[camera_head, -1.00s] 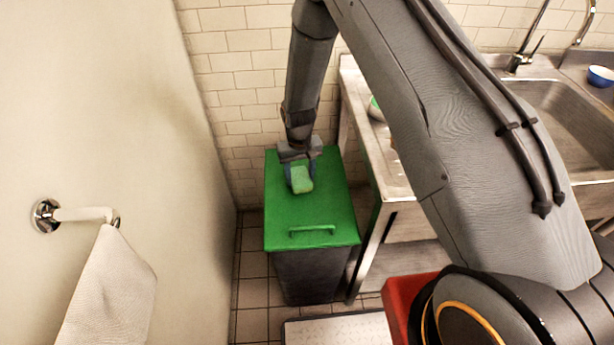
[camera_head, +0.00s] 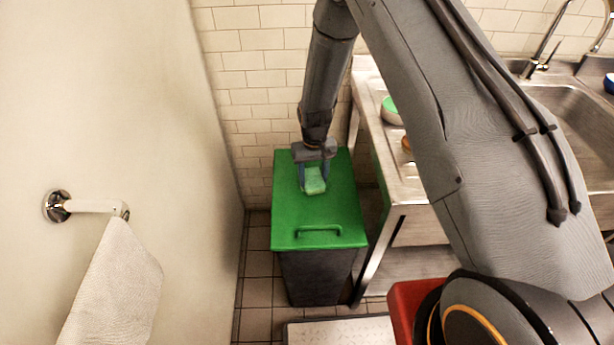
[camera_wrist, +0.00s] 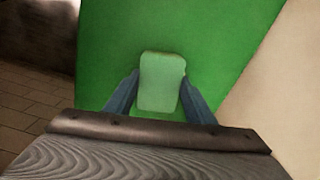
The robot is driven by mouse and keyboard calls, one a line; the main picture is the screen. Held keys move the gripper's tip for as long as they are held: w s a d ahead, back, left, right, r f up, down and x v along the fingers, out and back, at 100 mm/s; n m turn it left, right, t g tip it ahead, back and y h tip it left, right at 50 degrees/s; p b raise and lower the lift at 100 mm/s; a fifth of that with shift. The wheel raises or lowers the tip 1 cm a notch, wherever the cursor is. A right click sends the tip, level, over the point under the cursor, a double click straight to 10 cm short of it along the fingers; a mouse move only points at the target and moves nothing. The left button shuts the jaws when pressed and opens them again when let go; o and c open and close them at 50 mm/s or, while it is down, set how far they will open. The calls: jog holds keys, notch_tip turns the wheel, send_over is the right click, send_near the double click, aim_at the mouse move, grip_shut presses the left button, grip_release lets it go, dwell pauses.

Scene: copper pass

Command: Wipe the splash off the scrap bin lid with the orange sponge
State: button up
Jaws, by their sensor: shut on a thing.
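My gripper (camera_head: 314,176) is shut on a light green sponge (camera_head: 315,184), not an orange one. It points down over the rear half of the green scrap bin lid (camera_head: 290,222), with the sponge at or just above the surface; I cannot tell if they touch. In the wrist view the sponge (camera_wrist: 161,84) sits between the two blue-grey fingers, over the plain green lid (camera_wrist: 215,45). I see no splash on the lid; the sponge and gripper hide part of it. An orange thing (camera_head: 407,144), perhaps the orange sponge, shows on the steel counter, partly behind my arm.
The steel counter (camera_head: 372,92) with a sink (camera_head: 570,115) stands right of the bin. A bowl (camera_head: 391,112) with green inside is on it. A wall is at left, with a towel (camera_head: 115,285) on a holder. The lid's handle (camera_head: 318,231) is near its front edge.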

aim_at(321, 179)
jog(key=d, duration=0.2)
jog(key=shift+d, duration=0.3)
jog(key=shift+d+r, duration=0.1)
jog(key=shift+r, duration=0.1)
notch_tip(321, 179, up, 2)
jog(key=shift+r+p, duration=0.1)
jog(key=shift+p, duration=0.35)
jog(key=shift+s+r, duration=0.1)
jog(key=shift+r, duration=0.15)
jog(key=shift+r+p, duration=1.4)
jog(key=shift+r, duration=1.1)
